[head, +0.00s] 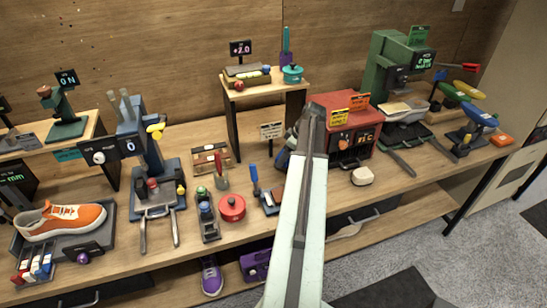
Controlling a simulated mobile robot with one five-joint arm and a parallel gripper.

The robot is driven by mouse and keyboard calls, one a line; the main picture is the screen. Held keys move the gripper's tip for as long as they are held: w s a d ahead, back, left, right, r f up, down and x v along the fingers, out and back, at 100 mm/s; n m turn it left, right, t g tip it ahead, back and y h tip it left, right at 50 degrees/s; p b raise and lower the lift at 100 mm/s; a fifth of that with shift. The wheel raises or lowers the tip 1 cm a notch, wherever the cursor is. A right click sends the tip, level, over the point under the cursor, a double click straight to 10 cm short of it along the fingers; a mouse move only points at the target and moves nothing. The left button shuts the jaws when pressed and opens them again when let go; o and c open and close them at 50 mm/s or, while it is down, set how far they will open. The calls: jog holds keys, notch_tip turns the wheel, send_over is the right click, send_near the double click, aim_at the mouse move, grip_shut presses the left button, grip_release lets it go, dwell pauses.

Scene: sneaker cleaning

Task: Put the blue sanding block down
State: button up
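My arm (303,210) reaches up from the bottom middle over the workbench and covers part of it. Its dark far end (312,125) stands in front of the left side of a red machine (345,125). A small dark-blue shape (283,158) shows just left of the arm, mostly hidden. I cannot tell whether it is the sanding block or part of my gripper. My gripper's fingers are not clear behind the arm, so I cannot see whether they hold anything. No other clear blue sanding block shows.
Left of the arm are a red round tin (232,208), a blue-handled tool (254,178) and a bottle rack (208,222). An orange sneaker (60,221) lies far left. Bare wood (405,205) shows along the right front edge.

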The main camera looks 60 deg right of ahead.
jog(key=shift+w+r, duration=0.1)
jog(key=shift+w, duration=0.05)
jog(key=shift+w+d, duration=0.2)
jog(key=shift+w, duration=0.25)
notch_tip(320, 180, down, 4)
jog(key=b, duration=0.3)
jog(key=shift+w+d+r+b, duration=0.1)
jog(key=shift+d+b, duration=0.05)
jog(key=shift+b, duration=0.2)
jog(key=shift+w+a+r, duration=0.1)
jog(key=shift+w+a, duration=0.1)
jog(key=shift+w, duration=0.05)
jog(key=shift+s+f, duration=0.1)
jog(key=shift+f, duration=0.1)
jog(key=o, duration=1.1)
jog(key=shift+r, duration=0.1)
